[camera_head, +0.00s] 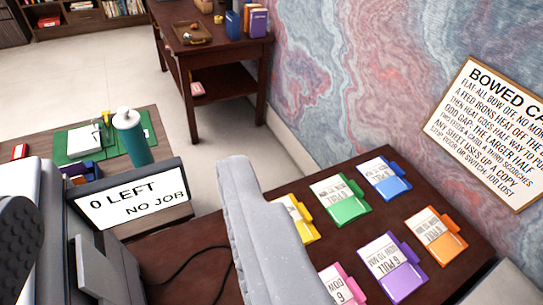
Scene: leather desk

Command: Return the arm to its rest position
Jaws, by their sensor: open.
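My gripper (130,200) shows at the bottom of the view with its jaws apart. A pale grey speckled finger rises at the middle, and a grey and black part fills the lower left edge. Nothing shows held between them. The grey finger stands in front of the dark desk (330,240) and hides part of its left side and part of a yellow card folder (303,224). The rest of my arm is out of view.
A display (132,200) reading "0 LEFT NO JOB" stands at left, near a teal bottle (131,138). Green (341,201), blue (385,180), orange (437,240), purple (393,268) and pink (342,287) folders lie on the desk. A wall (345,70) bounds the right.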

